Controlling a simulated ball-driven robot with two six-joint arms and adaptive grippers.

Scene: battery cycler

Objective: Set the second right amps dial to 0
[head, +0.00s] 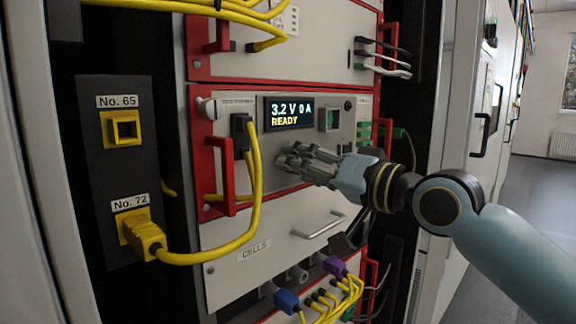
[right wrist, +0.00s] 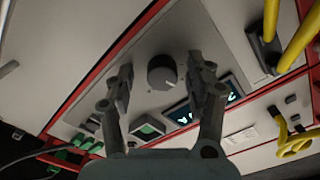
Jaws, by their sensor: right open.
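The dial (right wrist: 162,72) is a round dark grey knob with a light pointer mark, on the pale front panel of a rack unit. In the right wrist view it shows between the two fingers of my right gripper (right wrist: 165,78), which is open with a gap on each side of the knob. In the head view my right gripper (head: 292,160) is at the panel below the display and hides the dial. The display (head: 289,112) reads "3.2 V 0 A READY". My left gripper is in neither view.
A square green button (head: 329,119) sits right of the display. Red handles (head: 227,175) and a looping yellow cable (head: 255,205) stand out at the left. Below are a drawer marked "CELLS" (head: 253,250) and several cables. Open floor (head: 535,200) lies at right.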

